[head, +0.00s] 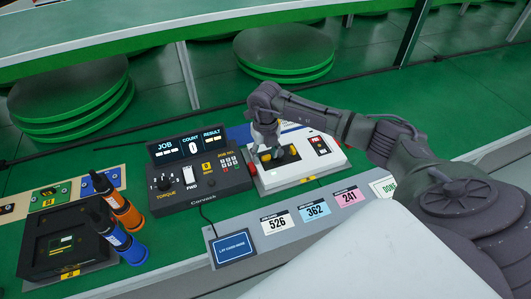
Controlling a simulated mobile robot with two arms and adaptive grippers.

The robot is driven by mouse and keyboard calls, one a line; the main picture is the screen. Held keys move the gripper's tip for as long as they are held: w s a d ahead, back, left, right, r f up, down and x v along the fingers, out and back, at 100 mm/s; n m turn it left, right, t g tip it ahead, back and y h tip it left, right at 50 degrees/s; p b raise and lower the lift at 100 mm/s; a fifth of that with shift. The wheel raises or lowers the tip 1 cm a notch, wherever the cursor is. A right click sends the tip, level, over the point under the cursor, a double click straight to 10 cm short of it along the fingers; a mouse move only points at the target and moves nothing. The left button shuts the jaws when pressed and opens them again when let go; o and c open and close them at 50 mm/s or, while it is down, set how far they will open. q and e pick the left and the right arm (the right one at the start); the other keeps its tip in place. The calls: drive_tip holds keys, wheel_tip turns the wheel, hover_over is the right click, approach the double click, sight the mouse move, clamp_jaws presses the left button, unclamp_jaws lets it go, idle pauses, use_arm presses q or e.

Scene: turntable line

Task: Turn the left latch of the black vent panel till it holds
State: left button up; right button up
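My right arm reaches in from the right, and its gripper (268,135) points down over a white unit (318,162) at the middle of the bench. A small dark part with yellow marks (282,156) shows just below the fingers on this unit. The gripper hides much of it, so I cannot tell if it is the black vent panel or make out a left latch. I cannot tell whether the fingers touch it or how far they are closed. My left gripper is not in view.
A black controller (197,174) with knobs and a display stands left of the white unit. Further left are an orange-and-black tool (127,214), a blue-and-black tool (122,243) and a black tray (35,265). Number cards (277,223) lie along the front edge.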

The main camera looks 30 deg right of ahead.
sight(266, 156)
drive_tip(key=shift+d+r, duration=0.15)
drive_tip(key=shift+r, duration=3.9)
drive_tip(key=shift+f, duration=0.1)
